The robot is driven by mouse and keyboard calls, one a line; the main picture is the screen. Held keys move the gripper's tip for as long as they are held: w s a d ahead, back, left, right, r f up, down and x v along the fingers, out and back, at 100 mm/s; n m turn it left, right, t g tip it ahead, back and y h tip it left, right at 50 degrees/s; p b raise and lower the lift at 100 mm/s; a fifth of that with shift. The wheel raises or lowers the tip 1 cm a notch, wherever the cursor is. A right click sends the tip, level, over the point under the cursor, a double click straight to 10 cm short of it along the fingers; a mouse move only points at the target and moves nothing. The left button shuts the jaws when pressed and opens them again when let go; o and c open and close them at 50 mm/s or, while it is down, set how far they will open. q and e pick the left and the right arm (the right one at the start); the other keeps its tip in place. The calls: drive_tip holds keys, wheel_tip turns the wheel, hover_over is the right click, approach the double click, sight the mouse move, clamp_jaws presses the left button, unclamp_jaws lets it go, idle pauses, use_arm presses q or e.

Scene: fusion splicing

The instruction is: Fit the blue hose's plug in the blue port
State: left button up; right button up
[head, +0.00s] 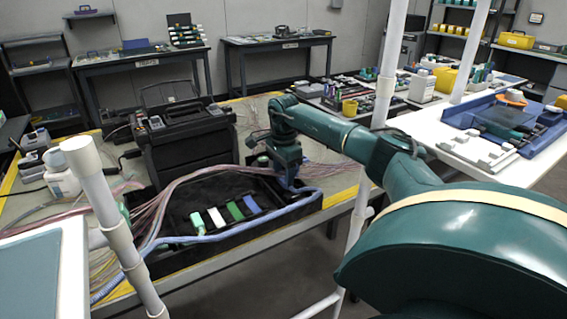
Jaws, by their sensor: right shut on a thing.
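The blue hose (262,222) runs from the lower left along the front of a black tray (170,268) and bends back at the tray's right end to my right gripper (291,187). My right gripper points down at the tray's back right and is shut on the hose's plug end; the plug itself is mostly hidden by the jaws. Several coloured strips lie in a row in the tray, and the blue one (251,204) is rightmost, left of the gripper. The blue port's opening cannot be made out. My left gripper is not in view.
Pink cable bundles (205,172) cross behind and left of the tray. A black case (185,140) stands behind it. White posts (105,215) rise in front. A white bench with a blue tray (510,125) is at right.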

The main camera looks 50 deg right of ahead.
drive_tip(key=shift+s+a+f, duration=0.1)
drive_tip(key=shift+s+f, duration=0.1)
drive_tip(key=shift+f, duration=0.3)
idle(0.3)
drive_tip(key=o, duration=1)
drive_tip(key=shift+o, duration=0.2)
drive_tip(key=shift+a, duration=0.1)
